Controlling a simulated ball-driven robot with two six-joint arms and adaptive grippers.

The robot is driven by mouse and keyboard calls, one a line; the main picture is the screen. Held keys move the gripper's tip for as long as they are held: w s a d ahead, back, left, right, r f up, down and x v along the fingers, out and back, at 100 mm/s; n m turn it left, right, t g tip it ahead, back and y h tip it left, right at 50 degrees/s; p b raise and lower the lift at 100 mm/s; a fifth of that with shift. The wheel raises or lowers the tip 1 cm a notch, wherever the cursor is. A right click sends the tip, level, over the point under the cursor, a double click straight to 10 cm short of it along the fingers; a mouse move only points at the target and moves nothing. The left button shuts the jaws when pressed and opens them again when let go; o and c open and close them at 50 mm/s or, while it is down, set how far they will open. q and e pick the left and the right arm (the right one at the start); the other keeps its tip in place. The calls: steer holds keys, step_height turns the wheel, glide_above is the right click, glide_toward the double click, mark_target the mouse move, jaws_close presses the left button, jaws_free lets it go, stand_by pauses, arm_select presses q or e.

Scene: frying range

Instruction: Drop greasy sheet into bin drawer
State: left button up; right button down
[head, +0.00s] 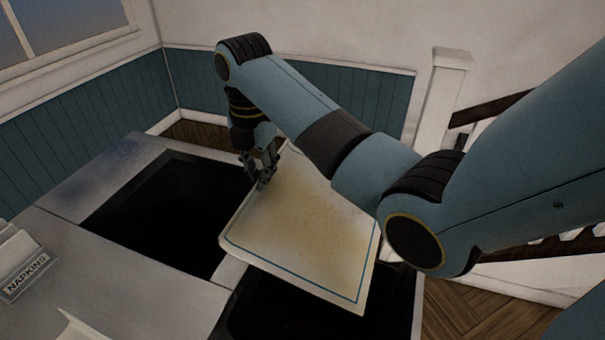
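The greasy sheet (305,225) is pale with a thin blue border line and yellowish-brown stains. It is tilted, with its near part over a dark open compartment. My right gripper (265,181) is at the sheet's far left edge, its fingers closed on that edge. This compartment looks like the pulled-out bin drawer, with a thin pale wall (418,305) on its right; the sheet hides much of it, and its inside is too dark to make out. My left gripper is not in view.
A grey counter (130,275) has a large dark rectangular opening (180,215) left of the sheet. A napkin holder (18,272) stands at the left edge. A white post (445,100) and stair rail are at the back right. Wood floor (470,310) shows at right.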

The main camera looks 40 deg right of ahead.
mark_target(262, 195)
steer(key=shift+f, duration=0.5)
step_height(262, 195, down, 3)
steer(key=shift+s+r, duration=0.1)
steer(key=shift+s, duration=0.05)
steer(key=shift+f, duration=0.9)
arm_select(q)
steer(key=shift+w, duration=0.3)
